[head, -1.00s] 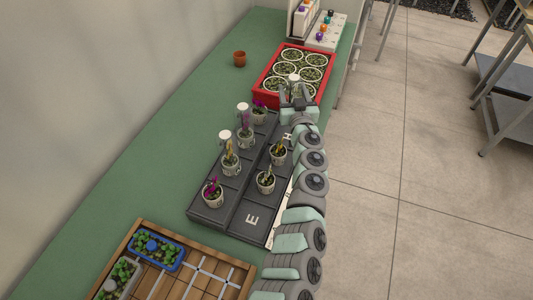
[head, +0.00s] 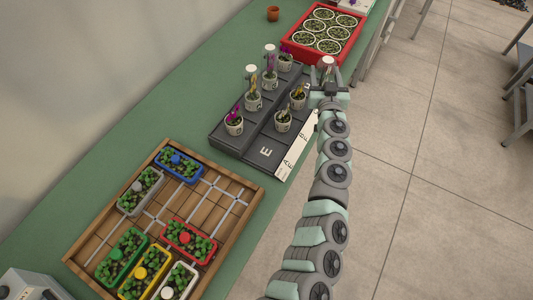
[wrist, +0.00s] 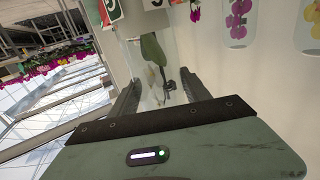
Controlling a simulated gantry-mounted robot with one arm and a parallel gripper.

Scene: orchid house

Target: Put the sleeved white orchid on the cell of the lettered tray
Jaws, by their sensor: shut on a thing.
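My gripper (head: 328,84) is beyond the right edge of the lettered tray, near its far end. It is shut on the sleeved white orchid (head: 327,62), whose pale sleeve top shows above the jaws. In the wrist view, the orchid (wrist: 151,50) stands between my two fingers, with a clear sleeve, a green leaf and pale stems; its bloom cannot be made out. The dark grey lettered tray (head: 232,144) lies on the green bench. Its near right cell, marked E, is bare; several other cells hold potted orchids, and my gripper partly hides the far right end.
A red crate (head: 284,52) of round pots stands behind the tray. A wooden tray (head: 103,224) with coloured planters is nearer. Tall sleeved orchids (head: 252,80) stand in the lettered tray's left row. A terracotta pot (head: 273,14) stands at the back. Open floor lies right of the bench.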

